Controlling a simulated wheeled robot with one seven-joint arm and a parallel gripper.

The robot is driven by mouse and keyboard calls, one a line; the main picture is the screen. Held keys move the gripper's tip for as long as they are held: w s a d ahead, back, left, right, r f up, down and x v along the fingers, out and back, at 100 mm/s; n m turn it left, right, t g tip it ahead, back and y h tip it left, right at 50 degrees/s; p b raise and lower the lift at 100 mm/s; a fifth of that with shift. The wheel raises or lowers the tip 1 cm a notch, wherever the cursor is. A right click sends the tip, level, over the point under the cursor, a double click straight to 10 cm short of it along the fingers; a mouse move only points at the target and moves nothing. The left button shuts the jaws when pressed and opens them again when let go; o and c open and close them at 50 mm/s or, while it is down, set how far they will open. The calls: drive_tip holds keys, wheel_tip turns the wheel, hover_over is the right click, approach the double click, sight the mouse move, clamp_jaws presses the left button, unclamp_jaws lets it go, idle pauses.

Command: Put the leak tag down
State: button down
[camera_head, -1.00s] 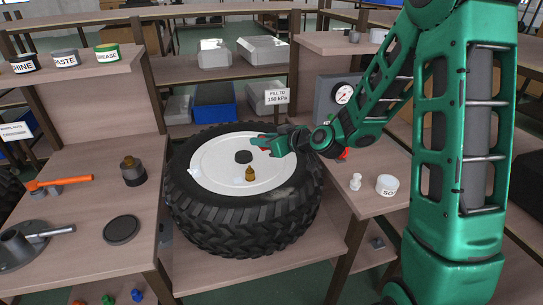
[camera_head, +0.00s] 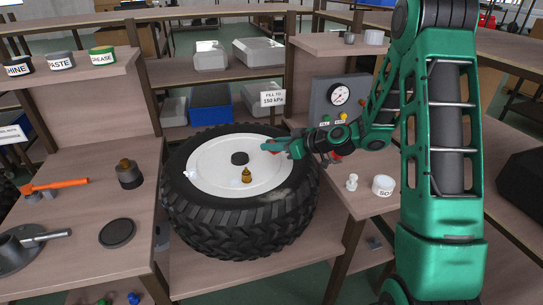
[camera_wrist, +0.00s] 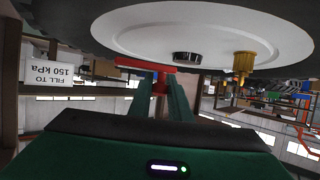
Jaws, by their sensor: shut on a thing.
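My gripper (camera_head: 272,147) is at the right part of the wheel's white disc (camera_head: 215,165), close to the rim of the black tyre (camera_head: 235,225). It is shut on a small red piece, which I take to be the leak tag (camera_wrist: 145,65); in the wrist view this sits between and beyond the green fingers (camera_wrist: 160,90). The fingers hide part of it. Whether the tag touches the wheel I cannot tell. A black cap (camera_head: 239,158) and a brass valve (camera_head: 247,175) stand on the disc, left of my gripper.
A pressure gauge box (camera_head: 338,98) stands behind my arm. A white tub (camera_head: 383,186) and a small white fitting (camera_head: 352,182) are on the right bench. The left bench holds an orange-handled tool (camera_head: 57,185), a dark bottle (camera_head: 129,175) and a black disc (camera_head: 117,233).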

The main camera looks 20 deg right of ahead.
sight(272, 161)
drive_tip(key=shift+w+d+f, duration=0.1)
drive_tip(key=shift+d+f, duration=0.05)
drive_tip(key=shift+f, duration=1.95)
drive_tip(key=c, duration=1.6)
unclamp_jaws()
drive_tip(key=shift+c, duration=0.2)
